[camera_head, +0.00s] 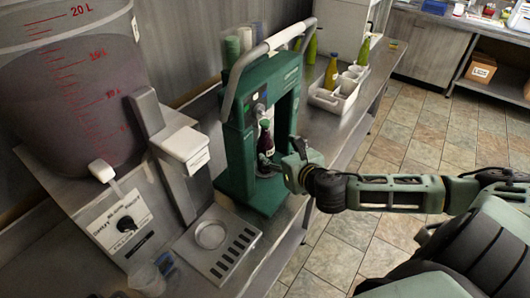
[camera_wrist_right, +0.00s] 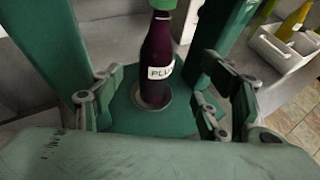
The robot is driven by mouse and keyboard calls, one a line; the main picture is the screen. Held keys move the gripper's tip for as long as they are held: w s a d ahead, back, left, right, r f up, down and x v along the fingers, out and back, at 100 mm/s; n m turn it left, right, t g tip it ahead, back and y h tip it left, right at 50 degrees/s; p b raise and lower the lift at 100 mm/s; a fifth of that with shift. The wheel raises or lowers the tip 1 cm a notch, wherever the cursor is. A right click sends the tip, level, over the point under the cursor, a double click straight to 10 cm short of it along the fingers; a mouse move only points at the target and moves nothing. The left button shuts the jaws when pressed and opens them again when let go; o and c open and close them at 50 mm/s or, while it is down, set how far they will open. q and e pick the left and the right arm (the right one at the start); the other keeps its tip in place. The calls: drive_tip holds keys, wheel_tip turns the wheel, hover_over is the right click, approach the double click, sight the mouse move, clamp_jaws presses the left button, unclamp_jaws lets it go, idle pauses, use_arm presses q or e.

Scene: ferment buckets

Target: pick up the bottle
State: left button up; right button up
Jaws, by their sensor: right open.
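A dark purple bottle (camera_wrist_right: 157,62) with a white label stands upright on the round seat of a green bench machine (camera_head: 239,150). In the head view the bottle (camera_head: 265,136) shows inside the machine's frame, partly hidden by my right gripper. My right gripper (camera_head: 277,164) reaches in from the right at the machine's open front. In the right wrist view its fingers (camera_wrist_right: 165,105) are spread wide, one on each side of the bottle's lower part, with gaps between. The bottle's top meets a green part of the machine. My left gripper is not in view.
Machine uprights stand on both sides of the bottle. A large graduated bucket (camera_head: 70,95) and a dispenser with a drip tray (camera_head: 218,245) stand left. A white caddy (camera_head: 340,92) with cups and bottles stands behind. A clear cup (camera_head: 147,279) is near the front.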

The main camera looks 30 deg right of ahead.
sight(269, 149)
drive_tip(key=p+x, duration=0.1)
drive_tip(key=x, duration=0.3)
drive_tip(key=shift+w, duration=0.15)
drive_tip(key=shift+w+f, duration=0.2)
drive_tip(key=shift+w, duration=0.15)
drive_tip(key=p+x, duration=0.1)
drive_tip(key=x, duration=0.2)
drive_tip(key=shift+w+a+f+p, duration=0.1)
drive_tip(key=shift+a+f+p, duration=0.05)
drive_tip(key=shift+a+p, duration=0.15)
drive_tip(key=shift+w+d+f, duration=0.1)
drive_tip(key=shift+w+f, duration=0.25)
drive_tip(key=shift+w, duration=0.2)
drive_tip(key=c, duration=1.7)
drive_tip(key=shift+r, duration=0.1)
clamp_jaws()
